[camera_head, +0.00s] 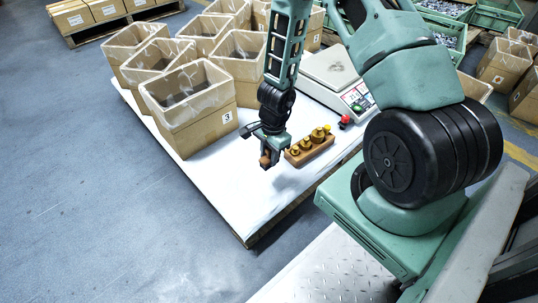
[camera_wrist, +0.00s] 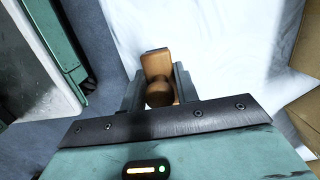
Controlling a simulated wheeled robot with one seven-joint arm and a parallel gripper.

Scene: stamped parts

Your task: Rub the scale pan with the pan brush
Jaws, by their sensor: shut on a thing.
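My gripper (camera_head: 268,150) is shut on the pan brush, a wooden piece with a round knob. In the wrist view the brush (camera_wrist: 157,64) sits between the two fingers (camera_wrist: 158,88), its knob toward me and its flat block beyond. In the head view only a small brown part of the brush (camera_head: 265,160) shows below the fingers, above the white table; I cannot tell the gap. The scale's display panel (camera_head: 357,98) faces forward.
A wooden block with brass weights (camera_head: 310,148) lies right beside my gripper. A red knob (camera_head: 345,120) is near the scale. Several lined cardboard boxes (camera_head: 190,105) fill the table's back left. The white table's front (camera_head: 235,195) is clear.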

